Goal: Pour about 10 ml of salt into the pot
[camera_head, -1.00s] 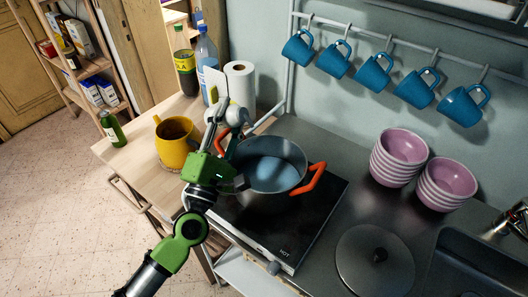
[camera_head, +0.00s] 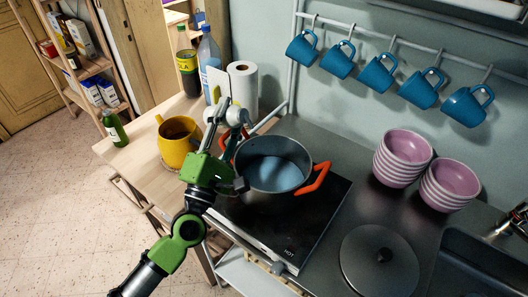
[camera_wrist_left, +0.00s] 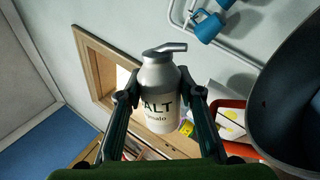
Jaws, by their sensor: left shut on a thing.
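The grey pot (camera_head: 272,178) with orange handles stands on the dark hob and holds bluish liquid. A white salt container (camera_wrist_left: 160,85) with a grey spout on top and dark lettering is between the fingers of my left gripper (camera_wrist_left: 160,100), which is shut on it. In the head view, the left gripper (camera_head: 228,122) is raised just left of the pot's rim, and the container is mostly hidden by the fingers. The pot's dark side (camera_wrist_left: 292,90) shows at the right of the left wrist view. My right gripper is in neither view.
A yellow pot (camera_head: 178,141), a paper roll (camera_head: 242,87) and bottles (camera_head: 208,60) stand on the wooden counter. A lid (camera_head: 380,262) lies right of the hob (camera_head: 300,222). Striped bowls (camera_head: 403,158) stand behind it. Blue mugs (camera_head: 371,74) hang from a rail.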

